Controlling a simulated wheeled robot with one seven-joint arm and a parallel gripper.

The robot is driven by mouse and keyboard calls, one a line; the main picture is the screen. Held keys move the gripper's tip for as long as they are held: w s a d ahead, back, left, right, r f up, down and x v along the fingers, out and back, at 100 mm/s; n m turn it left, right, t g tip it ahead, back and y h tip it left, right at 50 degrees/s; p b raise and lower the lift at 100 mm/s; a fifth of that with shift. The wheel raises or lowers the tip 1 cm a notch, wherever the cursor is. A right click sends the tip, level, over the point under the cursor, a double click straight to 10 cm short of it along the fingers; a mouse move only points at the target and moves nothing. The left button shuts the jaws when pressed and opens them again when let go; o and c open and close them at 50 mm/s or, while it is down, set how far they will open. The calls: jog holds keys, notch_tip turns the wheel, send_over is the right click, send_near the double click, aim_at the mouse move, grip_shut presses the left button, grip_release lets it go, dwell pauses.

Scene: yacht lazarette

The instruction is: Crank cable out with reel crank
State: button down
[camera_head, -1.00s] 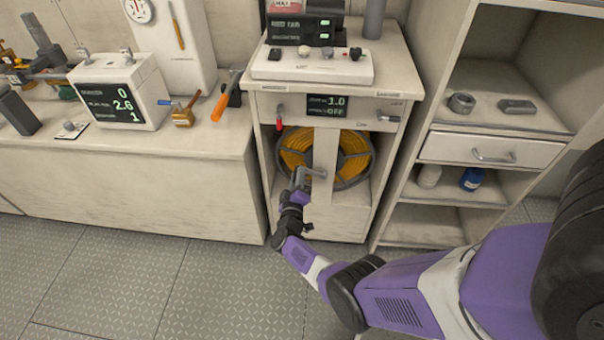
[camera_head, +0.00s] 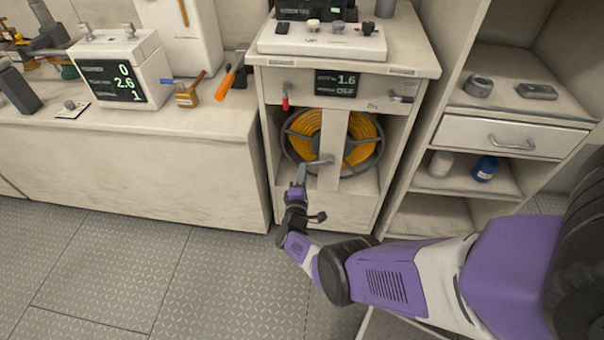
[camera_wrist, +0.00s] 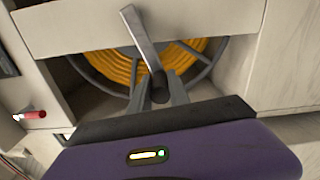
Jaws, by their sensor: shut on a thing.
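The cable reel (camera_head: 366,128), a dark spoked drum wound with yellow cable (camera_head: 310,124), sits in the open bay of a cream cabinet behind an upright post. The grey reel crank (camera_head: 318,162) is mounted on the front of that post. Its arm points down and left in the head view. In the wrist view the crank arm (camera_wrist: 139,38) runs down to a dark handle (camera_wrist: 158,88) between my fingers. My gripper (camera_wrist: 160,90) is shut on this handle; it also shows in the head view (camera_head: 299,187). A display (camera_head: 345,86) above the reel reads 1.6 and OFF.
A red-handled lever (camera_head: 285,102) is at the bay's upper left and a grey handle (camera_head: 402,98) at its right. A shelf unit with a drawer (camera_head: 515,138) stands to the right. A low bench (camera_head: 130,170) stands to the left. The floor in front is clear.

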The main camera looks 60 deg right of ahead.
jog(key=shift+s+f, duration=0.1)
jog(key=shift+f, duration=0.05)
dwell(0.4)
jog(key=c, duration=1.2)
grip_release()
jog(key=shift+c, duration=0.2)
jog(key=p+v, duration=0.3)
jog(key=v, duration=0.4)
jog(key=shift+a, duration=0.35)
jog(key=shift+s, duration=0.1)
